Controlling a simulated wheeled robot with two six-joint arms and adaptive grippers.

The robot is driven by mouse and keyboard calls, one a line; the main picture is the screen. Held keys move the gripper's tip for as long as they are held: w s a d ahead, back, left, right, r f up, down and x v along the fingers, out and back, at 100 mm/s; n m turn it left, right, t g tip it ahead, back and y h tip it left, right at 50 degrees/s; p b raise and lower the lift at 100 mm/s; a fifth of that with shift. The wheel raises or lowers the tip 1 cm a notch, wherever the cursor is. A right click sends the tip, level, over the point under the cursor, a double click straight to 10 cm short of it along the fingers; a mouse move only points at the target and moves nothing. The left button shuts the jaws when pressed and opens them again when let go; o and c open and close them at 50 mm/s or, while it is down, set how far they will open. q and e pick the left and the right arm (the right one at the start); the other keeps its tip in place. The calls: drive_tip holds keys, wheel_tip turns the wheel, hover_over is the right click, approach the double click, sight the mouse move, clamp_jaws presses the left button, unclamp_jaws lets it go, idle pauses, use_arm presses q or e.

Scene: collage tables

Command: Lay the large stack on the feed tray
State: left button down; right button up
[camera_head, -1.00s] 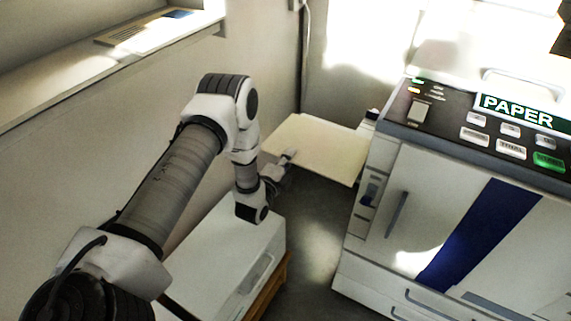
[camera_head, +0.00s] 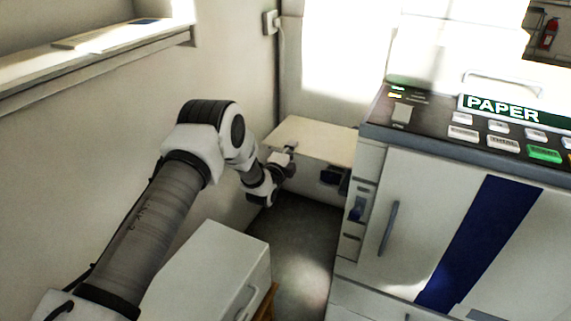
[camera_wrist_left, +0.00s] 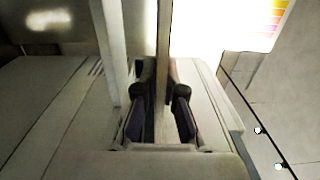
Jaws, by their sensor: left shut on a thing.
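The large stack (camera_head: 318,137) is a broad, flat, cream slab beside the left end of the copier in the head view. My left gripper (camera_head: 284,158) is shut on its near left edge. In the left wrist view the dark fingers (camera_wrist_left: 162,112) pinch the thin pale stack edge (camera_wrist_left: 163,60) from both sides. A pale boxy part with a dark fitting (camera_head: 333,177) shows below the stack in the head view; I cannot tell if this is the feed tray, or whether the stack touches it. My right gripper is not in view.
The copier (camera_head: 400,215), with a PAPER sign and buttons on top, fills the right. A white cabinet (camera_head: 215,265) stands at the lower left. Bare dark floor (camera_head: 300,235) lies between them. A wall and window ledge (camera_head: 100,50) bound the left.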

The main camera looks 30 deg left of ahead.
use_arm(q)
drive_tip(key=w+b, duration=0.1)
drive_tip(key=w, duration=0.1)
drive_tip(key=shift+w+a+f+b, duration=0.1)
drive_tip(key=shift+w+f+b, duration=0.1)
drive_tip(key=shift+w+b, duration=0.15)
drive_tip(key=shift+s+f+b, duration=0.1)
drive_tip(key=shift+f+b, duration=1.55)
drive_tip(key=shift+f, duration=1)
drive_tip(key=c, duration=1.2)
unclamp_jaws()
drive_tip(key=s+d, duration=0.1)
drive_tip(key=s, duration=1.1)
drive_tip(key=shift+d, duration=0.2)
drive_tip(key=shift+f, duration=0.2)
